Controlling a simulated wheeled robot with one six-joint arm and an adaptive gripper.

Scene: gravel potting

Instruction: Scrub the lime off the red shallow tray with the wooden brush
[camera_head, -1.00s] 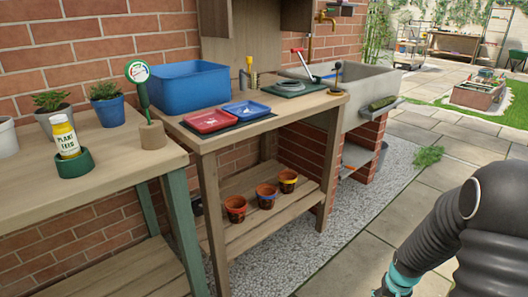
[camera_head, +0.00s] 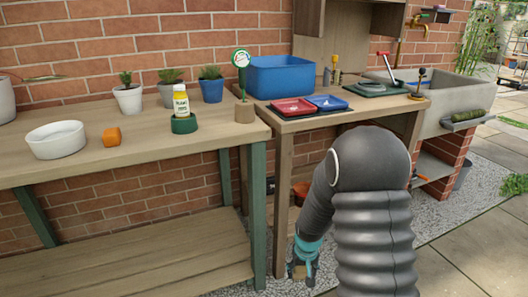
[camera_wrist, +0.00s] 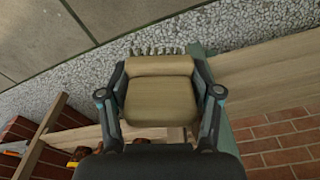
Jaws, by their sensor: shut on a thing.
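The red shallow tray (camera_head: 293,107) lies on a dark mat on the potting bench, left of a blue shallow tray (camera_head: 328,102). Pale marks show inside it, too small to tell clearly. My gripper (camera_head: 303,268) hangs low in front of the bench, below its top and well apart from the tray. In the wrist view my gripper (camera_wrist: 160,98) is shut on the wooden brush (camera_wrist: 160,92), a pale wooden block with bristles showing at its far edge. The tray is not in the wrist view.
A blue tub (camera_head: 292,76) stands behind the trays. The left table (camera_head: 90,170) carries a white bowl (camera_head: 56,139), an orange block (camera_head: 111,136), a plant feed bottle (camera_head: 181,103) and potted plants. A stone sink (camera_head: 450,98) is at the right. Paving lies open at right.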

